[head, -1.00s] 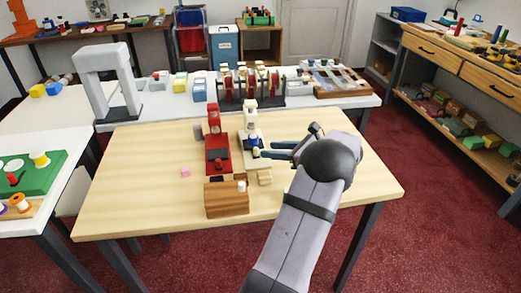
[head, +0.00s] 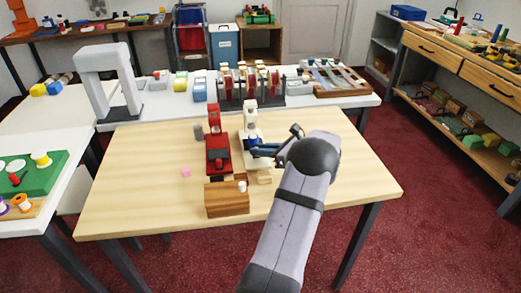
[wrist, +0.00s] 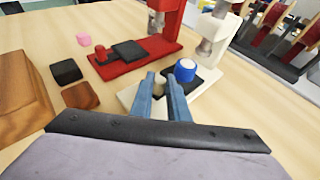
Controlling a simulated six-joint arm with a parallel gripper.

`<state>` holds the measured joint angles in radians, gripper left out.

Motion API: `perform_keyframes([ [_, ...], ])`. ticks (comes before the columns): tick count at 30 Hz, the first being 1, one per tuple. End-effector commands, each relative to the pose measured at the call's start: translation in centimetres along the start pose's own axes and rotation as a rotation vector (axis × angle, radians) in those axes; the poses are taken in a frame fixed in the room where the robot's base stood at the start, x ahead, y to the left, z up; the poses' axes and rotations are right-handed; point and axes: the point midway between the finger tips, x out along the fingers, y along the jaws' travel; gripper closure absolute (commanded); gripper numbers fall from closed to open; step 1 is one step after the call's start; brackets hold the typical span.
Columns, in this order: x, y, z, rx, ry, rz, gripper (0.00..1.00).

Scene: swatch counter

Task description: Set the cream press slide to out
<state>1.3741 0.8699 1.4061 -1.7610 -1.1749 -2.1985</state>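The cream press (head: 250,112) stands upright on the wooden table, right of a red press (head: 213,118). In the wrist view, the cream press's column (wrist: 218,32) rises behind a dark pad on its slide (wrist: 187,88). My gripper (wrist: 161,80) is low over the front of the cream base, with one blue finger on each side of a small cream knob (wrist: 159,88). Whether the fingers press on the knob is unclear.
The red press base (wrist: 115,68) lies close on the left. A wooden block (head: 227,200), a dark block (wrist: 66,71), a small brown block (wrist: 80,96) and a pink cube (head: 186,172) are nearby. The table's right side is clear.

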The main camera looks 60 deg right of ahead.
Motion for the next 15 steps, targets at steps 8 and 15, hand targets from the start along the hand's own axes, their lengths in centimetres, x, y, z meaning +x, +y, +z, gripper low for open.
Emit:
perform_keyframes([
  [8, -0.5, 0.4, -0.4, 0.000, 0.000, -0.001, 1.00],
  [15, -2.4, 2.4, -1.1, 0.000, 0.000, -0.003, 1.00],
])
